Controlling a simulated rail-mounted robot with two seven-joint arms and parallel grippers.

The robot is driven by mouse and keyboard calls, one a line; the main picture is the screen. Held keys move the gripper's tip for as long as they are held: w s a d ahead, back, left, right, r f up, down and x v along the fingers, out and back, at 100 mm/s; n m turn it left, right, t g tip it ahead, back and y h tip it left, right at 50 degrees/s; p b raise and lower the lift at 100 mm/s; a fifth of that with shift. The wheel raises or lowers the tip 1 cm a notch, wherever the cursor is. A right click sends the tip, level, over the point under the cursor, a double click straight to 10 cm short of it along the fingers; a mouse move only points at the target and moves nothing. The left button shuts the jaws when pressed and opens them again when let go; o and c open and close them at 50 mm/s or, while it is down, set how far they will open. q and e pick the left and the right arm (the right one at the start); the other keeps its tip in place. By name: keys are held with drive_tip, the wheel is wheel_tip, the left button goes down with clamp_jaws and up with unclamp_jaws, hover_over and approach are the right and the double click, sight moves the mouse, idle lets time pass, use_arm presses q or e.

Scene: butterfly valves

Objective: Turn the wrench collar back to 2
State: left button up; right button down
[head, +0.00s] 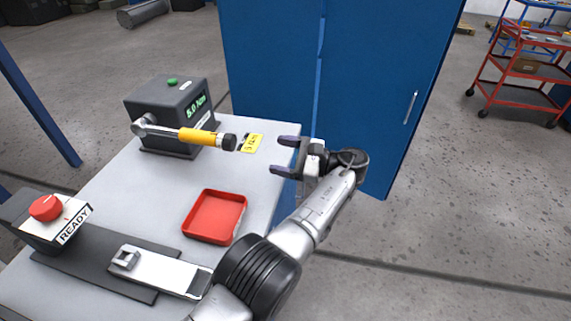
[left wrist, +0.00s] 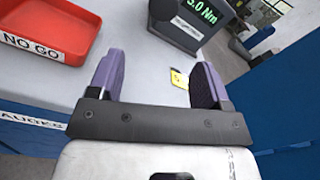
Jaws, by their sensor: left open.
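The torque wrench (head: 192,136) has a yellow sleeve and a dark collar (head: 229,142) at its right end. Its silver head is at the dark tester box (head: 172,112), whose green display reads 5.0 Nm. The tester also shows at the top of the left wrist view (left wrist: 192,22). My left gripper (head: 284,155) is open and empty, to the right of the collar and apart from it, near the table's right edge. Its two purple-grey fingers show in the left wrist view (left wrist: 158,75). Any collar marks are too small to read. My right gripper is not in view.
A yellow tag (head: 252,143) lies on the grey table (head: 150,190) beside the collar. A red tray (head: 215,217) labelled NO GO sits nearer. A READY box with a red button (head: 46,207) and a gauge (head: 160,270) are in front. A blue cabinet (head: 270,75) stands behind.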

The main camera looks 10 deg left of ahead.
use_arm(q)
drive_tip(key=shift+d+b, duration=0.35)
drive_tip(key=shift+b, duration=0.1)
